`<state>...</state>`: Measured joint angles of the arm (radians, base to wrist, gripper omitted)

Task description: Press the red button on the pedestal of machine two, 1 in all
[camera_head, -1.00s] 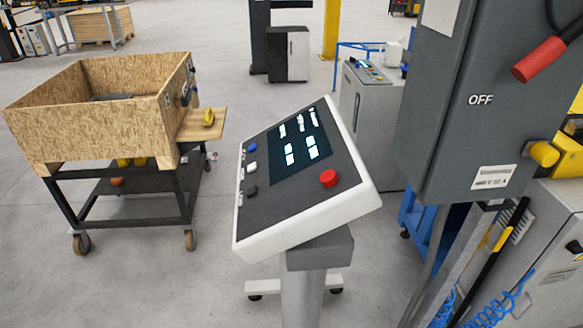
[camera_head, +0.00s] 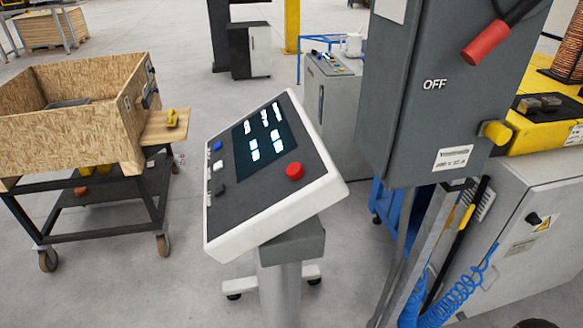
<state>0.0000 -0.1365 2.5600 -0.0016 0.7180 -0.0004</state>
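The red button (camera_head: 294,171) is a round knob on the right side of a tilted dark panel. The panel belongs to a white-framed pedestal console (camera_head: 328,192) on a grey post, in the middle of the view. A lit screen (camera_head: 264,140) is beside the button. Blue, white and dark buttons line the panel's left side. Nothing covers the red button. My gripper is not in view.
A grey cabinet (camera_head: 440,120) marked OFF, with a red-handled lever (camera_head: 486,44), stands close to the console's right. A wooden crate cart (camera_head: 75,130) is at left. A blue coiled hose (camera_head: 455,297) hangs at lower right. Floor between cart and console is clear.

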